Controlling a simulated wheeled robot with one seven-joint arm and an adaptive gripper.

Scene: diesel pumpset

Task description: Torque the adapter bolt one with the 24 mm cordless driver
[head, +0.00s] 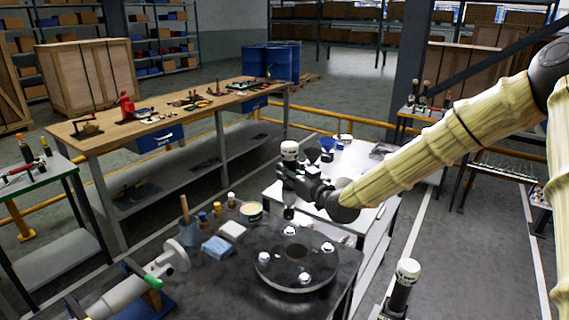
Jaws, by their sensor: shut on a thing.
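My gripper (308,186) is at the end of my yellow-sleeved arm, shut on a cordless driver (290,152) with a white top and dark body. The driver is upright, its nose pointing down. In the picture, the nose is just above the back bolt of a round dark adapter plate (272,276); I cannot tell whether it touches. Several bright bolt heads show on the plate: back bolt (290,231), right bolt (327,248), front bolt (303,276) and left bolt (264,257). No label shows which is bolt one, and the driver's size is unreadable.
A second white-topped tool (405,275) stands upright at the front right. Left of the plate are a blue cloth (217,247), a tub (251,211) and a grey pipe fitting (135,288). A white table (350,158) stands behind my gripper, a wooden workbench (200,120) at back left.

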